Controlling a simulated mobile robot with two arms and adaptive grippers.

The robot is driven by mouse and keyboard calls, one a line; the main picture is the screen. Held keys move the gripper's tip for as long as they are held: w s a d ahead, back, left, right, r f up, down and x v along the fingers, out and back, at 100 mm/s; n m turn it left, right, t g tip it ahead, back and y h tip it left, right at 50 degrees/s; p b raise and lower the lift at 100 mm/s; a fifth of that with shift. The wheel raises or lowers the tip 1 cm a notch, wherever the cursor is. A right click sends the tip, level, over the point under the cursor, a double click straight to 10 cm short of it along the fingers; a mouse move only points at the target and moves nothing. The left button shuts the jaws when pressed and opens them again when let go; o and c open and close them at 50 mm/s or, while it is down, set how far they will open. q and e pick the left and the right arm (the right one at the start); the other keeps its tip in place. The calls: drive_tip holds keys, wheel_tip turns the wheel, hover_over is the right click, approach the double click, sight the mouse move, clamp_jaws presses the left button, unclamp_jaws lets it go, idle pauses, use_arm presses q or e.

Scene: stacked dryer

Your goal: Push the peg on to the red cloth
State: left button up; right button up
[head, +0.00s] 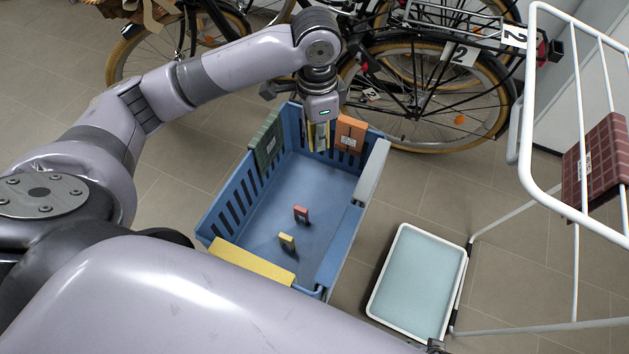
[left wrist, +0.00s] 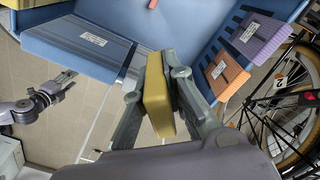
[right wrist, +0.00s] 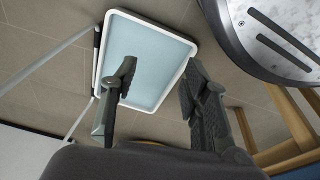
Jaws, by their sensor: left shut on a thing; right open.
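A dark red checked cloth (head: 597,168) with a small label hangs over a bar of the white drying rack at the right. My left gripper (head: 318,132) is over the far end of the blue crate. It is shut on a yellow peg, seen between its fingers in the left wrist view (left wrist: 157,95). The red cloth is far to the right of this gripper and the peg is apart from it. My right gripper (right wrist: 160,75) is open and empty in the right wrist view.
A white-rimmed tray (head: 418,285) is on the floor beside the rack (head: 575,270). Bicycles (head: 430,90) stand behind the crate.

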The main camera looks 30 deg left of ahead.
use_arm(q)
drive_tip(key=w+a+f+m+b, duration=0.2)
drive_tip(key=f+m+b, duration=0.2)
drive_tip(key=f, duration=0.3)
drive_tip(key=w+a+f+m+b, duration=0.1)
drive_tip(key=w+f+m+b, duration=0.2)
drive_tip(key=f, duration=0.3)
drive_tip(key=shift+w+a+f+m+b, duration=0.15)
drive_tip(key=shift+a+f+m+b, duration=0.25)
drive_tip(key=shift+m+b, duration=0.25)
use_arm(e)
drive_tip(key=w+r+t, duration=0.1)
drive_tip(key=w+r, duration=0.2)
drive_tip(key=r, duration=0.9)
